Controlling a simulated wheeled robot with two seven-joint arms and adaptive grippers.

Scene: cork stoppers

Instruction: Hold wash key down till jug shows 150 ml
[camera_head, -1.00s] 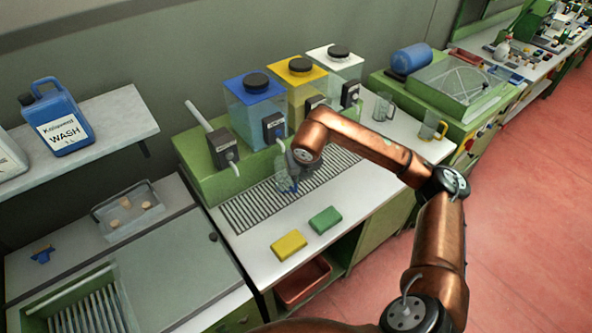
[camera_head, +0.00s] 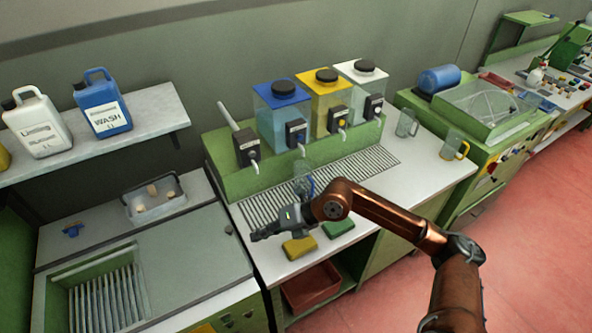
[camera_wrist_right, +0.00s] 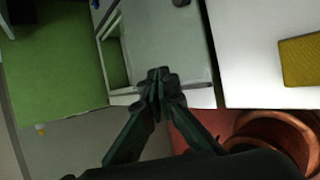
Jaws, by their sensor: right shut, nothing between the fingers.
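A clear jug with a blue handle (camera_head: 303,180) stands on the slatted drain below the blue-lidded tank (camera_head: 283,115). A dark dispenser unit (camera_head: 297,133) with a spout is on that tank's front; I cannot read its key or the jug's level. My right gripper (camera_head: 254,236) is shut and empty, above the counter front, left of and nearer than the jug, apart from it. In the right wrist view its fingertips (camera_wrist_right: 158,76) meet, with nothing between them. My left gripper is not in view.
Yellow (camera_head: 299,247) and green (camera_head: 338,228) sponges lie near the counter's front edge. Yellow-lidded (camera_head: 325,97) and white-lidded (camera_head: 361,80) tanks stand to the right. Two more jugs (camera_head: 406,124) (camera_head: 453,147) stand further right. A WASH canister (camera_head: 103,105) sits on the left shelf.

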